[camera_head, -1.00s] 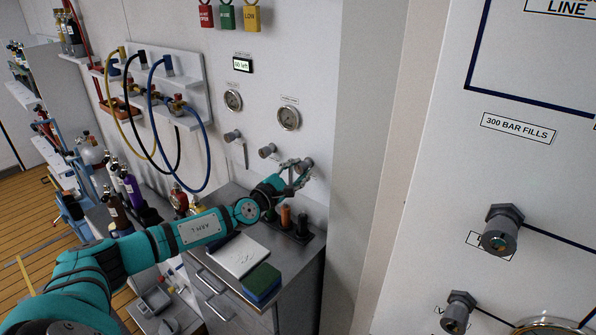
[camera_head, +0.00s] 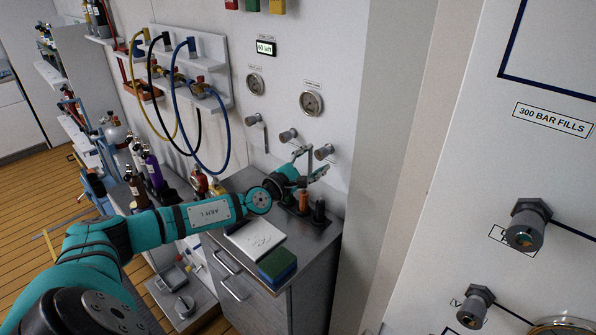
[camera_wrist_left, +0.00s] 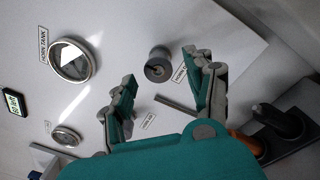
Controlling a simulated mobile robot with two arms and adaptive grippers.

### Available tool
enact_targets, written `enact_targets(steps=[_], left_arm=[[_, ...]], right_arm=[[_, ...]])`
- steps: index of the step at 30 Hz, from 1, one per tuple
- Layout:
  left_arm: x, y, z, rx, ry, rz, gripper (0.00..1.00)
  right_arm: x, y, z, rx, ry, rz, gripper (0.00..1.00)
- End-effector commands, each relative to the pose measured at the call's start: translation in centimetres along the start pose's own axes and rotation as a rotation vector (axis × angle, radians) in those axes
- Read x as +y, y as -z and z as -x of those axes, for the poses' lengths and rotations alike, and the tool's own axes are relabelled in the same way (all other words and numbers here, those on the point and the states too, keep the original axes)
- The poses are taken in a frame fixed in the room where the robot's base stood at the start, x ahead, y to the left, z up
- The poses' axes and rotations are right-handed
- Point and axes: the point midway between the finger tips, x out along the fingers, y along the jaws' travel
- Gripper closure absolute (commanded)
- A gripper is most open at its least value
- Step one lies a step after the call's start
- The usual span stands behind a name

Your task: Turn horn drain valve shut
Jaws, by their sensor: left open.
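The horn drain valve appears to be the right-hand grey knob (camera_head: 324,152) on the white wall panel, below the larger gauge. In the left wrist view the grey round knob (camera_wrist_left: 158,67) has a label partly hidden by a finger, with "HORN" at its start. My left gripper (camera_head: 311,164) is in front of the panel, just left of and below this knob. In the left wrist view its two fingers (camera_wrist_left: 162,80) are spread wide and empty, with the knob beyond and between them. A thin grey bar (camera_wrist_left: 175,104) also shows between the fingers; what it belongs to is unclear. My right gripper is out of view.
A grey cabinet (camera_head: 325,245) stands below, with dark and orange upright handles (camera_head: 304,201) close under my gripper. The horn tank gauge (camera_wrist_left: 72,60) is beside the knob. Hoses (camera_head: 175,115) hang further left.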

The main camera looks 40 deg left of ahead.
Motion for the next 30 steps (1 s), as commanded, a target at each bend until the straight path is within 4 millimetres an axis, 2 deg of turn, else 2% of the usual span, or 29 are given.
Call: enact_targets(steps=[6,12,18,30], left_arm=[[-0.1,0.2,5.0,0.004,0.006,-0.005,0.45],[-0.1,0.2,8.3,0.003,0.004,-0.005,0.45],[0.0,0.1,9.6,0.002,0.001,-0.001,0.45],[0.0,0.1,9.6,0.001,0.0,0.0,0.45]], right_arm=[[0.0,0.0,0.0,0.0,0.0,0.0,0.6],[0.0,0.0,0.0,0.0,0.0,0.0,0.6],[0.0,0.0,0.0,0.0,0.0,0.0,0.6],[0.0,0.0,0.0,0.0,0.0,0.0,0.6]])
